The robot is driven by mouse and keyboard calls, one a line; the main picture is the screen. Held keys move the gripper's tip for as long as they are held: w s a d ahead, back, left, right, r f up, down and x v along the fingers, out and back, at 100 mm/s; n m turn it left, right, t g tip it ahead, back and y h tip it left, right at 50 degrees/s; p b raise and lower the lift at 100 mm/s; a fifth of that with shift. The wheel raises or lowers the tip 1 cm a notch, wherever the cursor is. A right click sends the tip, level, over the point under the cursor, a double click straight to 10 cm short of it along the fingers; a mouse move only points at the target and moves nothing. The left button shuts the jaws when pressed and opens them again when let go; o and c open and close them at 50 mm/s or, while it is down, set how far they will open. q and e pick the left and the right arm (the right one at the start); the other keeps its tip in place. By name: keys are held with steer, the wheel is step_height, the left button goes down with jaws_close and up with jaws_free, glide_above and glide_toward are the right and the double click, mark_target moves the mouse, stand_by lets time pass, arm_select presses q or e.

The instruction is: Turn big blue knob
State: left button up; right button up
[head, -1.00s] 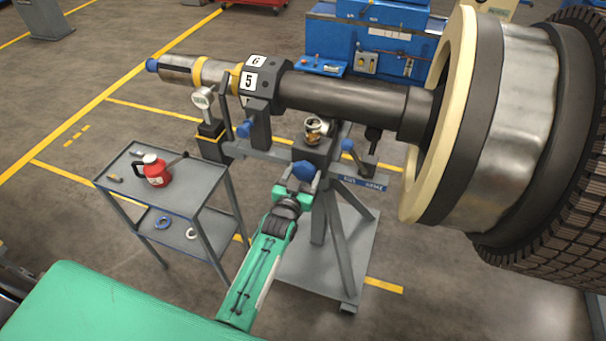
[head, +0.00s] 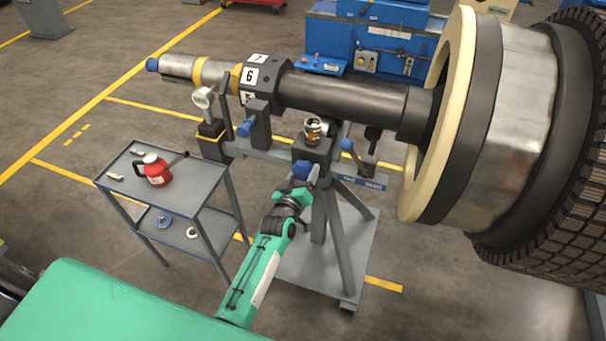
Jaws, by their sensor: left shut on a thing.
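The big blue knob (head: 301,169) is on the front of the grey rotor stand (head: 314,149), at the middle of the head view. My left gripper (head: 306,179) is shut on the knob, with its fingers tilted around it. The fingers partly hide the knob. The rotor's dark shaft (head: 340,94) lies above the stand, and its numbered black collar (head: 264,84) shows 7 and 6. My right gripper is not in view.
A grey cart (head: 130,186) with a red can (head: 156,171) stands at left. Smaller blue knobs (head: 245,129) (head: 347,144) sit to either side on the stand. The large wheel-like rotor end (head: 520,125) fills the right side.

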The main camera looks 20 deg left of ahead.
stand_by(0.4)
arm_select(q)
steer(key=o, duration=1)
steer(key=shift+s, duration=0.1)
steer(key=s+b, duration=0.2)
steer(key=s, duration=1.1)
steer(key=shift+s+a+b, duration=0.2)
steer(key=shift+s+b, duration=0.15)
steer(key=shift+f, duration=0.1)
